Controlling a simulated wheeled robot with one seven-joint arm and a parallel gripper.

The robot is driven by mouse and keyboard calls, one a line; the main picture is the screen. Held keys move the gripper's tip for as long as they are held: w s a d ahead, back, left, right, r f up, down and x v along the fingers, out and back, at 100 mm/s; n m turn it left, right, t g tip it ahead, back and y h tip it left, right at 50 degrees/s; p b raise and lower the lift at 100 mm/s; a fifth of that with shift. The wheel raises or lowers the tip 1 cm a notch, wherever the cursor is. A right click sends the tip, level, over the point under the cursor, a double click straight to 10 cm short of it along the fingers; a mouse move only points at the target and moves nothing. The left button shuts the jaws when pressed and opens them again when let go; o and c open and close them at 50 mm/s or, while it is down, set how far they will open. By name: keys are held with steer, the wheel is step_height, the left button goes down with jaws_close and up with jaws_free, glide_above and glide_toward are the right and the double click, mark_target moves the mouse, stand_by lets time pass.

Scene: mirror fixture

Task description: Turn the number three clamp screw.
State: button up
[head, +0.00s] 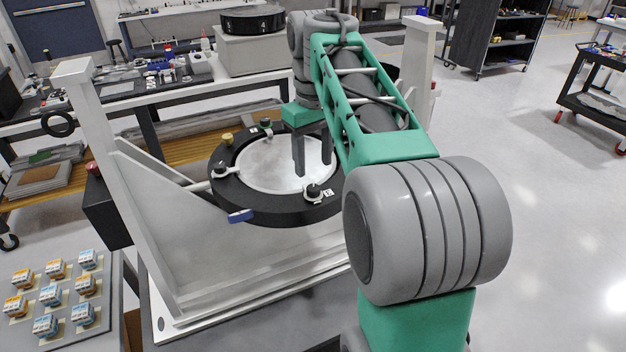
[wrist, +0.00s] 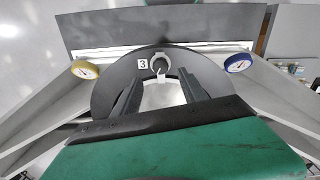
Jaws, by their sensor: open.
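The number three clamp screw (wrist: 160,65) sits on the dark ring, with a white "3" label (wrist: 143,64) beside it. The black ring (head: 270,212) holds the round mirror (head: 262,172).
White posts (head: 92,125) flank the ring. More clamps sit at its left (head: 220,169) and back (head: 266,123). A tray of small boxes (head: 50,290) is at lower left. Open floor (head: 545,230) lies right.

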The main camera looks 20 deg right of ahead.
mark_target(313, 187)
step_height(313, 187, down, 6)
steer(key=b, duration=0.4)
steer(key=shift+a+f, duration=0.1)
steer(key=shift+f, duration=0.1)
jaws_close()
